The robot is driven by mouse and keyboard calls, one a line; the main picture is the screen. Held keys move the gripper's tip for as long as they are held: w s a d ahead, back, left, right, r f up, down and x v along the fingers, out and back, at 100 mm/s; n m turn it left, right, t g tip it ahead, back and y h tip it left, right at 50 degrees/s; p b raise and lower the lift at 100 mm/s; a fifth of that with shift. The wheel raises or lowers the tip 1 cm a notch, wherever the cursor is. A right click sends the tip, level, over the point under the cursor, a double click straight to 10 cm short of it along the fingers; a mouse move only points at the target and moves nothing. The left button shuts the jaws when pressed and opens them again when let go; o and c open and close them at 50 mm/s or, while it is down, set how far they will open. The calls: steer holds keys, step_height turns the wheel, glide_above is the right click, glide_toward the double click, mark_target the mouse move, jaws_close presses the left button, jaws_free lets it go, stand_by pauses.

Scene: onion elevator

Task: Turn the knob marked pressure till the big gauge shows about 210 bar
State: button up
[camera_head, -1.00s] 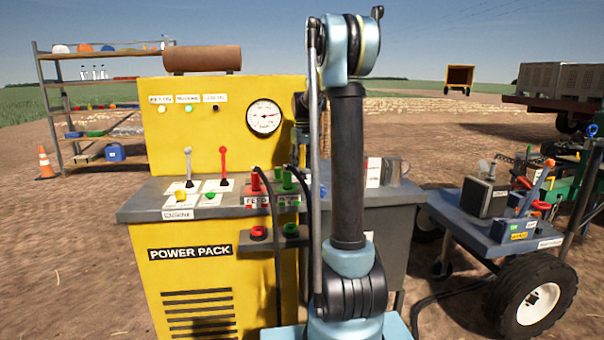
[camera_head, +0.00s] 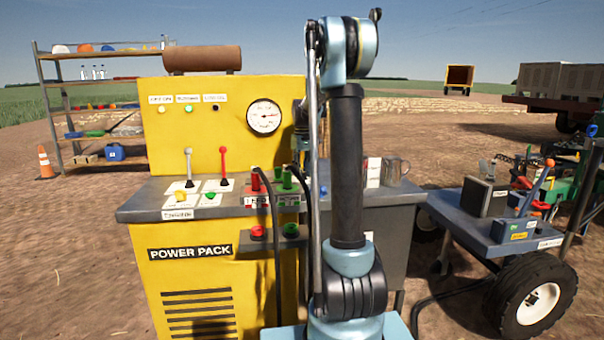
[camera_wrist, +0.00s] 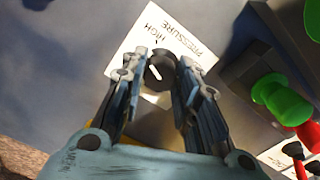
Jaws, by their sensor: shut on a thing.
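The wrist view shows a white label reading HIGH PRESSURE (camera_wrist: 190,32) on the grey top. A dark round knob (camera_wrist: 161,62) stands at this label. My gripper (camera_wrist: 162,68) is shut on the knob, one finger on each side. A pale mark shows on the knob's top. In the head view my arm hides the knob and gripper. The big round gauge (camera_head: 264,117) is on the yellow panel of the power pack (camera_head: 190,253). Its dark needle points to the right; the numbers are too small to read.
Two levers, grey (camera_head: 188,166) and red (camera_head: 223,165), stand left on the grey worktop (camera_head: 140,205). Red and green hose couplings (camera_head: 287,178) are close to my arm; the green one shows right of the gripper (camera_wrist: 282,100). A cart (camera_head: 480,222) stands at right.

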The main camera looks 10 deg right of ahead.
mark_target(303, 172)
steer(key=shift+d+m, duration=0.1)
steer(key=shift+m, duration=0.6)
steer(key=o, duration=1.1)
steer(key=shift+c, duration=0.2)
step_height(303, 172, up, 12)
